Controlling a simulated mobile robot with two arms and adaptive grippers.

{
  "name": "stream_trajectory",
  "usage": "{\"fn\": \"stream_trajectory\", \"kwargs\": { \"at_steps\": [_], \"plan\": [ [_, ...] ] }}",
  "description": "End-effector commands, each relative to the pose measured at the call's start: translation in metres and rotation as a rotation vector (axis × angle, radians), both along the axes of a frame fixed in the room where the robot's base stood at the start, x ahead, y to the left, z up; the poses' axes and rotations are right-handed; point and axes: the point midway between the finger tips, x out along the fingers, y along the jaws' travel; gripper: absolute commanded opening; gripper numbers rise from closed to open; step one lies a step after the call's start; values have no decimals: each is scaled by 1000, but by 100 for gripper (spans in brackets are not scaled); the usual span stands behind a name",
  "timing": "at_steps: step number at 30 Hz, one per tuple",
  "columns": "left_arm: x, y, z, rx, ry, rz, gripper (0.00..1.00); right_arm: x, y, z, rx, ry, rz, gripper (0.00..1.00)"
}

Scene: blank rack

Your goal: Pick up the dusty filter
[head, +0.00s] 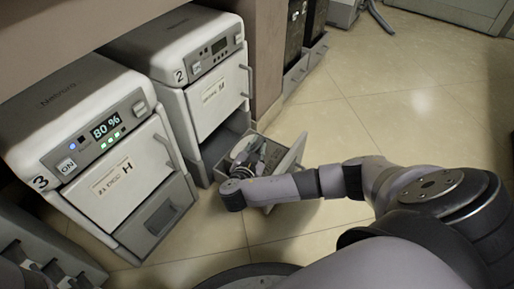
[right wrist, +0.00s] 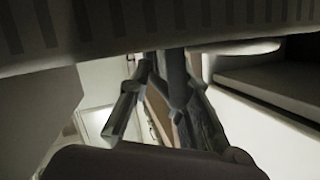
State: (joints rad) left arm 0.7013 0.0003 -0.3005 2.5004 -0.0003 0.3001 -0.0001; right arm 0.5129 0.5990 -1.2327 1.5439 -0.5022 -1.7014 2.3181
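The lower drawer (head: 292,160) of the machine marked 2 is pulled out. A pale, partly hidden item (head: 240,149) is in it; I cannot tell whether it is the dusty filter. My right gripper (head: 256,150) is at the open drawer, close to this item, partly hidden by my arm. In the right wrist view its fingers (right wrist: 160,64) stand apart, with nothing clear between them. My left gripper is not seen.
The machine marked 2 (head: 209,98) stands beside the machine marked 3 (head: 124,185), which displays 80 % and has its front closed. Dark bins (head: 296,50) stand beyond a brown wall panel. The tiled floor (head: 420,110) at the right is open.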

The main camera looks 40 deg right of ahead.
Motion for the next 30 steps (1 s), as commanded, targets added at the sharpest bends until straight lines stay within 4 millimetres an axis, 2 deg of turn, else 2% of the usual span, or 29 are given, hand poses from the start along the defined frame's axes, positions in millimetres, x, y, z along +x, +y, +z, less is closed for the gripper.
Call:
{"fn": "stream_trajectory", "kwargs": {
  "at_steps": [7, 30],
  "plan": [
    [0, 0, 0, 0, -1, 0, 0, 0, 0, 0, 0, 0, 0, 0],
    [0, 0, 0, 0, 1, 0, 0, 0, -1, 0, -3, 0, -2, 0]
  ]
}}
